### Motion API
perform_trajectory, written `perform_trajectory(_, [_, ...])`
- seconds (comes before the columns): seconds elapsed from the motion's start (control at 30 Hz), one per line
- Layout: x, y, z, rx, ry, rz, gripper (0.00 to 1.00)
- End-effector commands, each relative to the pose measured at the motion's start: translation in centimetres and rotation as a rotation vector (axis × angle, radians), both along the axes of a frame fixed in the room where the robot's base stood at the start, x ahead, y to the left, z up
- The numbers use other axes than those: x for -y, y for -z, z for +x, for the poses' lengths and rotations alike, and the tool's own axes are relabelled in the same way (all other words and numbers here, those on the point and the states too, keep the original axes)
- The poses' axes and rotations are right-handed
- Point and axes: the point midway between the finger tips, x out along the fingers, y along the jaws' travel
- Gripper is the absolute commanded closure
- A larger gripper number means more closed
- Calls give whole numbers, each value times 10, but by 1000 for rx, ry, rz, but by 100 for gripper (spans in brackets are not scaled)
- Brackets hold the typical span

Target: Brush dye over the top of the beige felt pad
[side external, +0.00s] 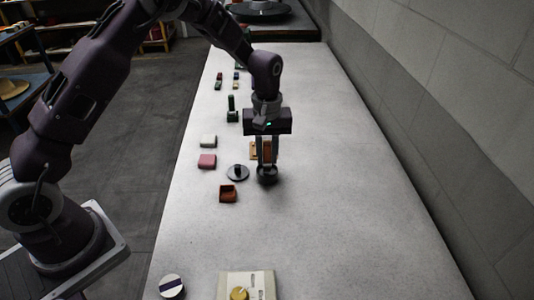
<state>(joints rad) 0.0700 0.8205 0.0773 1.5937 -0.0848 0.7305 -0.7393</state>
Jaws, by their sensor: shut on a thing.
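My gripper (267,164) points straight down over the middle of the pale table. Its fingers are shut on a small dark round thing (267,176), low at the table top; I cannot tell whether this is the brush or whether it touches the table. An orange-brown piece shows between the fingers, and a tan piece (253,151) is partly hidden behind them. A small off-white block (208,141) lies left of the gripper and may be the beige felt pad. An orange-brown open box (228,193) with a dark inside stands left of and nearer than the gripper.
A pink block (207,161) and a dark disc with a knob (237,173) lie left of the gripper. A dark green upright piece (232,110) stands behind. A beige board (230,287) and a striped round thing (171,287) are in front. The table's right side is clear, beside a wall.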

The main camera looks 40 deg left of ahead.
Motion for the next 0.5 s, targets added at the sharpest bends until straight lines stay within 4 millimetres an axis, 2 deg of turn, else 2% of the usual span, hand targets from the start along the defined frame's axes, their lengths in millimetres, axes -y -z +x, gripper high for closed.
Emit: perform_trajectory(0.5, [0,5,0,1,0,-1,100])
